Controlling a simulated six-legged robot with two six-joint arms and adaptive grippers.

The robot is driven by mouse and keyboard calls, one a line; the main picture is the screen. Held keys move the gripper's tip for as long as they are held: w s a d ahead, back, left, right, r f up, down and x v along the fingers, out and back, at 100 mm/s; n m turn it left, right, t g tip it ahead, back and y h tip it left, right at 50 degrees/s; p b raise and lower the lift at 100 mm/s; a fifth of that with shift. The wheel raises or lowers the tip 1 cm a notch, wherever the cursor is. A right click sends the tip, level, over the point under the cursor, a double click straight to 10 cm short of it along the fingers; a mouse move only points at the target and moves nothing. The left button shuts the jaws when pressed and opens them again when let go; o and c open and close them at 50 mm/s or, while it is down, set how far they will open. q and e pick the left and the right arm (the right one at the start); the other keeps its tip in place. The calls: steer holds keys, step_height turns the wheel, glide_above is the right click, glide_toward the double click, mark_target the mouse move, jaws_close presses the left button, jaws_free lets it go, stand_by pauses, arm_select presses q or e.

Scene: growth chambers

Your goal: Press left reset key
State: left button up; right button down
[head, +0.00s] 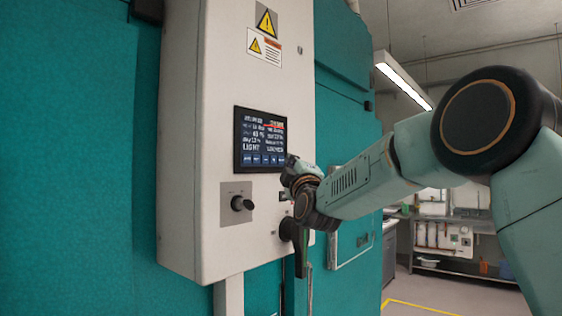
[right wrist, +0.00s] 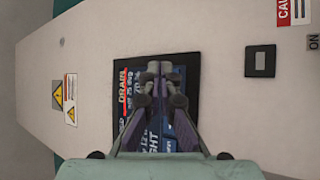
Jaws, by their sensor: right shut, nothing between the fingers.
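A dark display panel (head: 260,139) with lit text and a row of small blue keys (head: 262,160) along its bottom edge sits on the white control box (head: 235,65). No reset label is readable on the keys. My right gripper (head: 290,162) is shut and empty at the display's lower right corner, hiding part of it. In the right wrist view the closed fingertips (right wrist: 160,68) lie in front of the display (right wrist: 190,73), which appears turned sideways. I cannot tell whether they touch it. My left gripper is not in view.
A black rotary knob (head: 240,203) on a grey plate sits below the display. A dark square switch (right wrist: 260,61) near an "ON" label shows in the right wrist view. Warning labels (head: 265,45) are above. Teal chamber walls (head: 80,150) flank the box; open floor lies right.

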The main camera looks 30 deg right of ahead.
steer(key=shift+s, duration=0.1)
stand_by(0.3)
steer(key=shift+w+a, duration=0.2)
steer(key=shift+w, duration=0.35)
steer(key=shift+w+p, duration=0.2)
steer(key=shift+p, duration=0.1)
stand_by(0.3)
steer(key=shift+s, duration=0.15)
steer(key=shift+s+d+b, duration=0.25)
steer(key=shift+s+b, duration=0.15)
steer(key=shift+s, duration=0.15)
